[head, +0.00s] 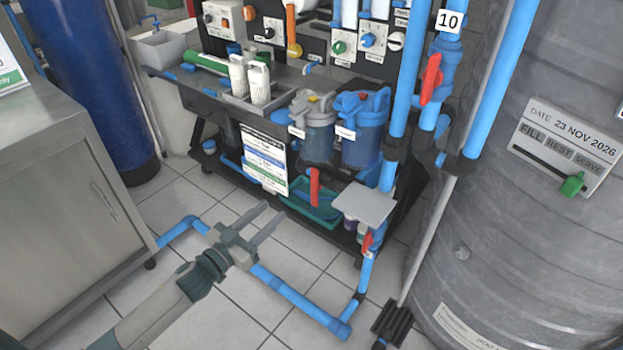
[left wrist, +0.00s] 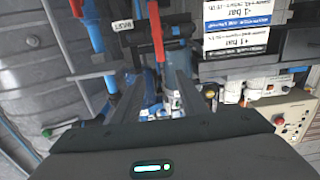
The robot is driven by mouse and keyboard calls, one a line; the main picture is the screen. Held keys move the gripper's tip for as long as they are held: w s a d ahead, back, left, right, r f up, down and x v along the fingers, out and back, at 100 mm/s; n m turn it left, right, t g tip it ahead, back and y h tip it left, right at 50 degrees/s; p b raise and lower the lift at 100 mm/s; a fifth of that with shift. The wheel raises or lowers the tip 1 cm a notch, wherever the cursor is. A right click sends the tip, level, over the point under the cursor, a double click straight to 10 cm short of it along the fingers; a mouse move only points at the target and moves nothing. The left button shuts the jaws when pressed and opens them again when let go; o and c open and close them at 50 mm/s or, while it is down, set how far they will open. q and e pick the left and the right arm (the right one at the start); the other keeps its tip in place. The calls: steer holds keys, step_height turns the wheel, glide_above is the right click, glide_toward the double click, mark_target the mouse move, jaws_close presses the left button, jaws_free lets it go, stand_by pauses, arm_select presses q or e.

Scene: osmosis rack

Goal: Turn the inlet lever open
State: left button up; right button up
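A red lever (head: 314,187) stands roughly upright at the cart's front, below the two filter housings. In the left wrist view, which is upside down, a red lever (left wrist: 157,32) shows beyond the fingers, with a small white label (left wrist: 122,26) beside it. I cannot read the label surely, so I cannot confirm this is the inlet lever. My left gripper (head: 273,211) is open and empty, its fingers pointing toward the cart, apart from the lever and to its lower left. The fingers (left wrist: 163,85) also show in the left wrist view. My right gripper is not visible.
Other red levers sit on the tall blue pipe (head: 431,78) and the low pipe (head: 367,241). A printed card (head: 263,160) hangs left of the front lever. A grey plate (head: 365,203) is to its right. A blue floor pipe (head: 300,300) runs beneath my arm. A grey tank (head: 540,230) stands right.

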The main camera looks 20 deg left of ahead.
mark_target(313, 175)
arm_select(q)
steer(key=b+x, duration=0.1)
steer(key=x, duration=1.6)
steer(key=shift+w+f, duration=0.1)
steer(key=shift+w, duration=0.1)
steer(key=shift+c, duration=0.3)
jaws_close()
